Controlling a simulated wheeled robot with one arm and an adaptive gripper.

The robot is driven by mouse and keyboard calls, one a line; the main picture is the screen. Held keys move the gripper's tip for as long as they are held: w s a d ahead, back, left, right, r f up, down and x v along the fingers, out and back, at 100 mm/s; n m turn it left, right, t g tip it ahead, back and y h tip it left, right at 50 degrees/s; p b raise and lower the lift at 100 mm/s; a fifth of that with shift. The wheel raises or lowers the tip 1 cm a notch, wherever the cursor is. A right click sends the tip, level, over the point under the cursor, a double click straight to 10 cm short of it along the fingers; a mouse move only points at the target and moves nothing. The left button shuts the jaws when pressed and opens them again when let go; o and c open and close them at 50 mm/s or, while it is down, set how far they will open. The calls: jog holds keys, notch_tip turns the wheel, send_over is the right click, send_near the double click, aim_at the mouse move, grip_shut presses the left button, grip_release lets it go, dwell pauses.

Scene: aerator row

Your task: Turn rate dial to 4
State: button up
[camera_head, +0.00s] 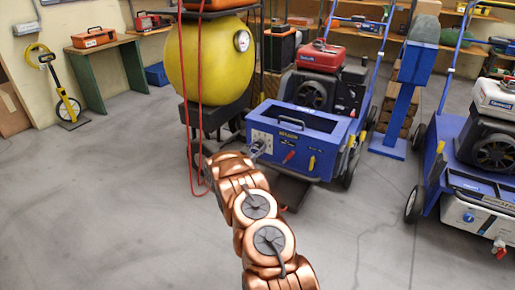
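A blue wheeled machine (345,135) with a red-topped engine stands in the middle, its control panel (275,138) facing me. The panel carries small light fittings at its left, with a red lever (289,156) and a yellow lever (311,163) to the right. No rate dial or number can be read at this size. My copper-coloured arm rises from the bottom and ends just in front of the panel's left end. My gripper (258,147) seems to be the small grey part close to the panel; its fingers are too small to tell, and contact cannot be judged.
A yellow tank (212,60) with a gauge and hanging red hoses stands close left of the arm. A second blue machine (480,165) with a blue round knob (468,217) is at the right. A blue post (403,95) stands between. The floor at left is clear.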

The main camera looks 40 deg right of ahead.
jog(key=c, duration=0.6)
